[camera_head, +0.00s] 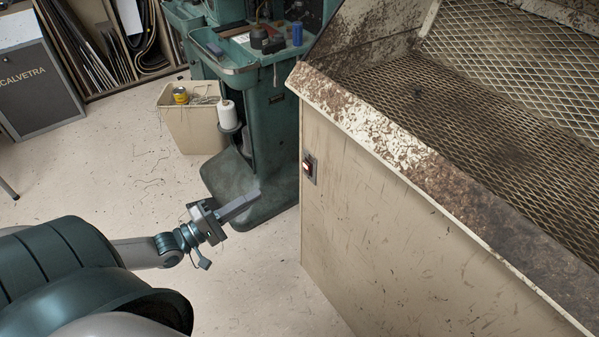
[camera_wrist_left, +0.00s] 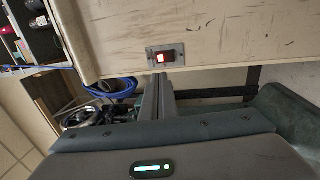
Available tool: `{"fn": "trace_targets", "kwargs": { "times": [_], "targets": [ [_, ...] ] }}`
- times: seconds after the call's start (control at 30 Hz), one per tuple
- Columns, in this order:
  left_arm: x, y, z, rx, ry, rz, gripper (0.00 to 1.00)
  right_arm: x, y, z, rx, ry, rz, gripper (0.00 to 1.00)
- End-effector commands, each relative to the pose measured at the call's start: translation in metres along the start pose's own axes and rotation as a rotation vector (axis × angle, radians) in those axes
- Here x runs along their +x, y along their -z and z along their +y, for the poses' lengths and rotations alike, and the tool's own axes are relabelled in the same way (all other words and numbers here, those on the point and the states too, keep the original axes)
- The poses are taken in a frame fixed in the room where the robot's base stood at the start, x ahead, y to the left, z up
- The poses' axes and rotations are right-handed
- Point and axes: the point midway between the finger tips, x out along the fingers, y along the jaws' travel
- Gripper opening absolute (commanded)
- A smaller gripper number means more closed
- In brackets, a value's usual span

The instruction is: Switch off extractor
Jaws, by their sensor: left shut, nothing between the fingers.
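The extractor (camera_head: 385,250) is a large cream cabinet with a rusty, speckled rim and a mesh top, filling the right of the head view. Its small red rocker switch (camera_head: 308,166) sits on a metal plate on the cabinet's side. In the left wrist view the switch (camera_wrist_left: 163,58) shows a bright, lit-looking patch at its left end. My left gripper (camera_head: 253,196) is shut and empty, to the left of and below the switch in the head view, apart from it. In the wrist view its closed fingers (camera_wrist_left: 160,88) point towards the panel just below the switch plate.
A green stitching machine (camera_head: 262,140) stands behind my left gripper, with a white thread cone (camera_head: 228,115) on it. A cream bin (camera_head: 190,125) stands to its left. The speckled floor (camera_head: 100,170) between is mostly clear.

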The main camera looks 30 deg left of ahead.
Motion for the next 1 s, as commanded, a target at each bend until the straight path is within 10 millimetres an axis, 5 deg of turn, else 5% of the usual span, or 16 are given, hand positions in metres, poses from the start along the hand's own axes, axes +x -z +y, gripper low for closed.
{"fn": "trace_targets", "kwargs": {
  "times": [0.47,1.0],
  "targets": [
    [0.01,0.0,0.0,0.004,-0.001,0.001,0.0,0.0,0.0,0.0,0.0,0.0,0.0,0.31],
    [0.083,0.0,0.0,0.004,-0.002,0.001,0.0,0.0,0.0,-0.001,0.0,0.001,0.001,0.31]
  ]
}}
